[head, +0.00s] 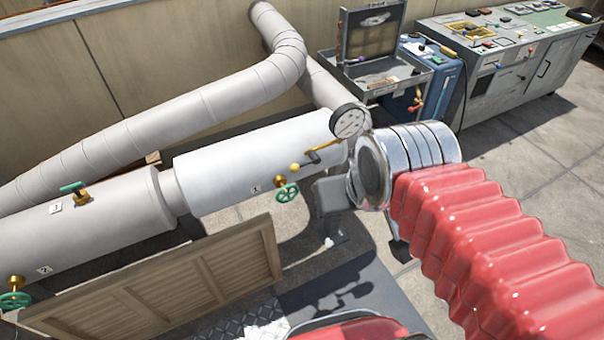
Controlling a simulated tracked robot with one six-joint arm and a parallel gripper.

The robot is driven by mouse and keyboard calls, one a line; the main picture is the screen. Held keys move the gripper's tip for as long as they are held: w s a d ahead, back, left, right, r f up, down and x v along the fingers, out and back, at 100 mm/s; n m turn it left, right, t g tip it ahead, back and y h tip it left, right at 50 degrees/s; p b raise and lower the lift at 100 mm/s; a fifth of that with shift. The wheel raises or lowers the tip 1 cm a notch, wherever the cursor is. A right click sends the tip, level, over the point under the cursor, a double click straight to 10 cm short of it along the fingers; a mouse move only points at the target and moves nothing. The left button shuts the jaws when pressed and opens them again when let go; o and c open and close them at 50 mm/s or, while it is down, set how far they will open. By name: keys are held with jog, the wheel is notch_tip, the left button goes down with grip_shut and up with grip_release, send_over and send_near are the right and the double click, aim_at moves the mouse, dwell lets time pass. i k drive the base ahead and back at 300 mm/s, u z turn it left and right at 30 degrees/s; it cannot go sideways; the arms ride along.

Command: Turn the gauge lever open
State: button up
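A round white-faced gauge (349,120) stands above the right end of the white pipe section (235,165). Below and left of it is a brass fitting with a short lever (309,158) that slopes down left to a yellow knob (295,167). My gripper (335,195) is partly hidden behind my chrome wrist, right of the lever and below the gauge. It appears apart from the lever, though depth is hard to judge. A grey part and a dark part show at the wrist; I cannot make out the fingertips or whether they hold anything.
A green handwheel (287,192) sits just below the knob. Another green handwheel (14,300) and a green-handled valve (75,190) are at left. A louvred wooden panel (160,290) stands in front of the pipe. An open case (372,50) and a grey cabinet (515,50) stand behind.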

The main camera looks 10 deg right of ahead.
aim_at(293, 167)
jog(key=k, duration=0.55)
jog(key=z, duration=0.15)
jog(key=i, duration=0.95)
jog(key=u, duration=0.85)
